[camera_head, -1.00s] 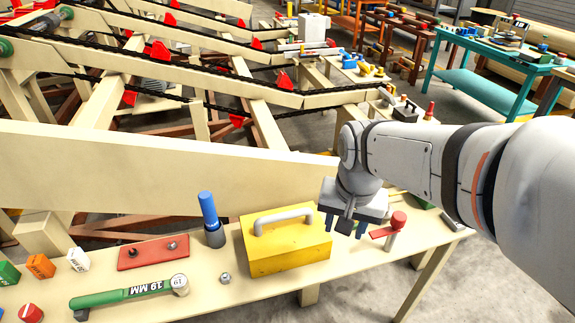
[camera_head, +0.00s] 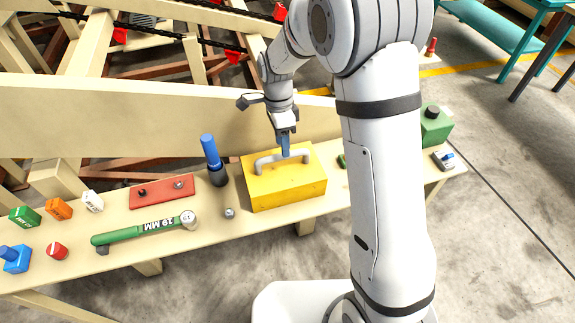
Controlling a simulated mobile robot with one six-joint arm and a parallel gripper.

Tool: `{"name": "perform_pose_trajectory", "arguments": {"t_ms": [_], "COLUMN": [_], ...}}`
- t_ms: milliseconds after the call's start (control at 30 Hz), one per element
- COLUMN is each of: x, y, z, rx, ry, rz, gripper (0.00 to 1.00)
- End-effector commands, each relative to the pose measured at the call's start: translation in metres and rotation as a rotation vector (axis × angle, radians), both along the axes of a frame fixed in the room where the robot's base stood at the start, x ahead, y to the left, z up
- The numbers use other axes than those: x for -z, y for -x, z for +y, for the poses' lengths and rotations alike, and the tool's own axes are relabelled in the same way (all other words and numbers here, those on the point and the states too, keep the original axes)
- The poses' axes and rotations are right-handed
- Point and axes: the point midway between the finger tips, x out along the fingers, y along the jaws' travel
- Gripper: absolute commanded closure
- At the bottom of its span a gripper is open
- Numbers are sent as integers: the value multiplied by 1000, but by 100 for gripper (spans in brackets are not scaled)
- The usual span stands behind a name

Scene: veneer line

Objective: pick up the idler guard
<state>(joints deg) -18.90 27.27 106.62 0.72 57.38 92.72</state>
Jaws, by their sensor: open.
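The idler guard appears to be the yellow box (camera_head: 288,187) with a grey bar handle (camera_head: 268,161) on top. It sits flat on the pale bench in the head view. My gripper (camera_head: 284,147) is open and points down at the handle from above.
A blue-handled tool in a dark cup (camera_head: 214,165) stands close left of the guard. A nut (camera_head: 229,213), a green torque wrench (camera_head: 145,228) and a red plate (camera_head: 162,192) lie further left. My arm hides part of the bench right of the guard. A green box (camera_head: 435,126) stands beyond.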

Motion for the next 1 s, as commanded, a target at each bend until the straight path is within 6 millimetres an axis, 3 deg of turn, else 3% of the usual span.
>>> {"name": "perform_pose_trajectory", "arguments": {"t_ms": [300,633,1000], "x": [42,50,49], "y": [9,10,10], "z": [3,4,4], "rx": [-2,-3,-4], "ry": [0,-1,0], "rz": [2,-1,-1], "gripper": [56,57,88]}}
